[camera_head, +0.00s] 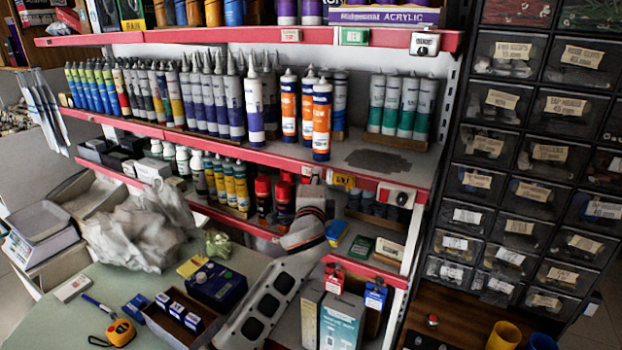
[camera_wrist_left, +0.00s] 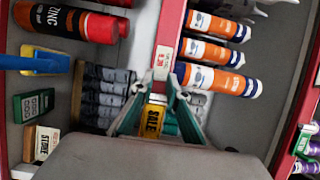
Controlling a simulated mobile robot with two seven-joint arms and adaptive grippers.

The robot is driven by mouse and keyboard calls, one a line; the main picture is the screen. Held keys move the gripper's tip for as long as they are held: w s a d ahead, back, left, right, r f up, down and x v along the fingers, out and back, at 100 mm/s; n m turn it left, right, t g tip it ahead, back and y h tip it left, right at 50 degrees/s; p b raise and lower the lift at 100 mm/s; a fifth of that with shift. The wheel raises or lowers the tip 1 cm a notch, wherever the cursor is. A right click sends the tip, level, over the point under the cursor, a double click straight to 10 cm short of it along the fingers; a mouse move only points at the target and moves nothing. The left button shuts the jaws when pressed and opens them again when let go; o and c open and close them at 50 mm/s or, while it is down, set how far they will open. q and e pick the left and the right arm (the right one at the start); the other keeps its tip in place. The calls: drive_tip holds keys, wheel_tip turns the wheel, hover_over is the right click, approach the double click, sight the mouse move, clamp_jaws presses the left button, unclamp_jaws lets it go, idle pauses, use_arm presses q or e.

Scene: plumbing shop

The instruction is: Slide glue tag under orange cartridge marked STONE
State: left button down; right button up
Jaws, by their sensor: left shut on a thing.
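Three orange-and-white cartridges (camera_head: 322,118) stand on the middle shelf; in the wrist view they show sideways (camera_wrist_left: 222,82). I cannot read which is marked STONE. A small white price tag (camera_head: 312,173), showing as 8.20 in the wrist view (camera_wrist_left: 163,57), sits at the red shelf edge below them. My left gripper (camera_head: 309,186) is at that edge, its fingertips (camera_wrist_left: 168,86) closed together at the tag's lower end. It appears shut on this tag; the exact contact is hard to see. My right gripper is not in view.
A yellow SALE tag (camera_head: 343,180) hangs on the edge beside my fingers, and a white box device (camera_head: 397,195) sits farther right. Red spray cans (camera_head: 284,196) stand below. Grey and teal cartridges (camera_head: 408,105) stand right of the orange ones, with bare shelf in front.

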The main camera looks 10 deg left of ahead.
use_arm(q)
drive_tip(key=shift+d+f, duration=0.1)
drive_tip(key=shift+d, duration=0.1)
drive_tip(key=c, duration=2)
unclamp_jaws()
drive_tip(key=shift+d, duration=0.1)
drive_tip(key=shift+o, duration=0.2)
drive_tip(key=shift+s, duration=0.1)
drive_tip(key=s, duration=0.7)
drive_tip(key=shift+s, duration=0.25)
drive_tip(key=shift+d, duration=0.1)
